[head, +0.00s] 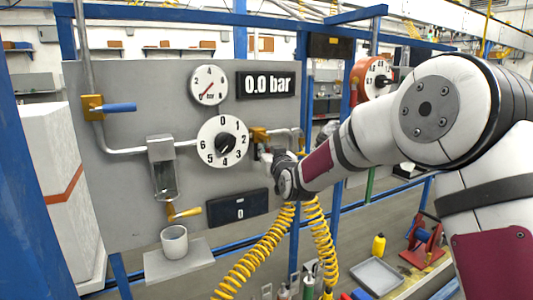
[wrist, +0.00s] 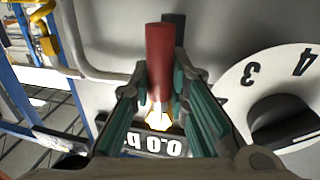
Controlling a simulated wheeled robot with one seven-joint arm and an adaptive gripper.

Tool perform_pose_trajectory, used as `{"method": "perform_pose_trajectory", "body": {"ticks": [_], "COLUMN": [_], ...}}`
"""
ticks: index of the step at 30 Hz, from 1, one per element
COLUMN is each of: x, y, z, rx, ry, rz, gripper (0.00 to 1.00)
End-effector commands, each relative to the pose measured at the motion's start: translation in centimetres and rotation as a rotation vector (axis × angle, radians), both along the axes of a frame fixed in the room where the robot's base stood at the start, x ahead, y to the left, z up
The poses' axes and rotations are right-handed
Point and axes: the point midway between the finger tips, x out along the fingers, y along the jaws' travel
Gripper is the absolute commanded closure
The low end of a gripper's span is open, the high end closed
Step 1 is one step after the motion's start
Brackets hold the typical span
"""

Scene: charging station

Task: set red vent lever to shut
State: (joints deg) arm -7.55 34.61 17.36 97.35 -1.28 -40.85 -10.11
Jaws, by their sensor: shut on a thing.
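The red vent lever (wrist: 159,50) stands up in the middle of the wrist view, between my two green-padded fingers. My gripper (wrist: 163,88) is shut on it. In the head view my gripper (head: 268,158) is at the right side of the grey panel, just below a brass valve body (head: 259,135). It hides the red lever there, so I cannot tell the lever's setting from that view.
The grey panel (head: 110,190) carries a gauge (head: 209,85), a "0.0 bar" display (head: 266,84), a numbered dial (head: 207,128), a blue lever (head: 119,107) and a yellow lever (head: 187,212). A cup (head: 174,243) stands on a shelf. Yellow coiled hoses (head: 255,262) hang below my gripper.

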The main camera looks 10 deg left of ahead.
Motion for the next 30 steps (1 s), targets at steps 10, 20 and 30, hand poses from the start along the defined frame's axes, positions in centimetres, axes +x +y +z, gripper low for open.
{"method": "perform_pose_trajectory", "body": {"ticks": [10, 20, 30], "x": [0.6, 1.3, 1.8], "y": [-0.6, -1.5, -2.3], "z": [-0.1, 0.2, 1.0], "rx": [-0.169, -0.426, -0.694], "ry": [-0.117, -0.291, -0.474], "rz": [0.001, 0.001, -0.001], "gripper": [1.0, 1.0, 1.0]}}
